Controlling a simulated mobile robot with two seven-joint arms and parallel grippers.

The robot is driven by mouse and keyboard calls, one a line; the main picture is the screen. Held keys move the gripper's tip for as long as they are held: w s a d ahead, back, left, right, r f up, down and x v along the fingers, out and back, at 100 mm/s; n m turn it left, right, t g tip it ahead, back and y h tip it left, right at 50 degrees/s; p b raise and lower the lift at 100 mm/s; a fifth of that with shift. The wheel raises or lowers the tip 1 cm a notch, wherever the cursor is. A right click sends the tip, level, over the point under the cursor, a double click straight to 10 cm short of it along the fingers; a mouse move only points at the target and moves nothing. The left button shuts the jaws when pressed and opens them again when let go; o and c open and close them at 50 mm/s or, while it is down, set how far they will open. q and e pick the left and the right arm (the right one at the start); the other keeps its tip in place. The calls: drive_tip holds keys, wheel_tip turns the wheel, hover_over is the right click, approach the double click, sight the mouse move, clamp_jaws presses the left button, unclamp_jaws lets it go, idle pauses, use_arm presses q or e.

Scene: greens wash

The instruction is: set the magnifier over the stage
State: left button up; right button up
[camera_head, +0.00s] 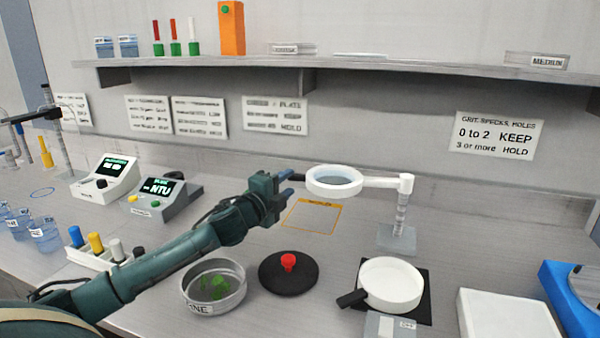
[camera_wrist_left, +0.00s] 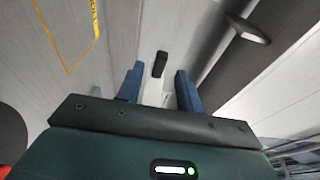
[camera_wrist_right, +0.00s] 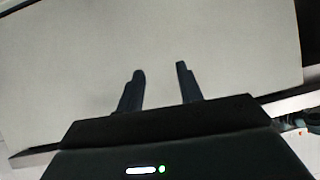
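The magnifier (camera_head: 333,181) is a white ring with a lens, on a swing arm from a post (camera_head: 402,210) with a grey base. Its short dark handle (camera_head: 297,177) points left at my left gripper (camera_head: 288,183). In the left wrist view the dark handle (camera_wrist_left: 160,63) shows just beyond and between the spread blue fingers (camera_wrist_left: 158,88), apparently not clamped. A round white dish (camera_head: 391,281) with a black handle sits on a black square (camera_head: 424,306), perhaps the stage. My right gripper (camera_wrist_right: 158,88) is open and empty over a pale surface, outside the head view.
An orange outline (camera_head: 312,216) lies below the magnifier. Meters (camera_head: 106,180) stand left.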

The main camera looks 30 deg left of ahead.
sight(294, 179)
use_arm(q)
drive_tip(key=w+p, duration=0.1)
drive_tip(key=w, duration=0.5)
drive_tip(key=shift+w, duration=0.4)
clamp_jaws()
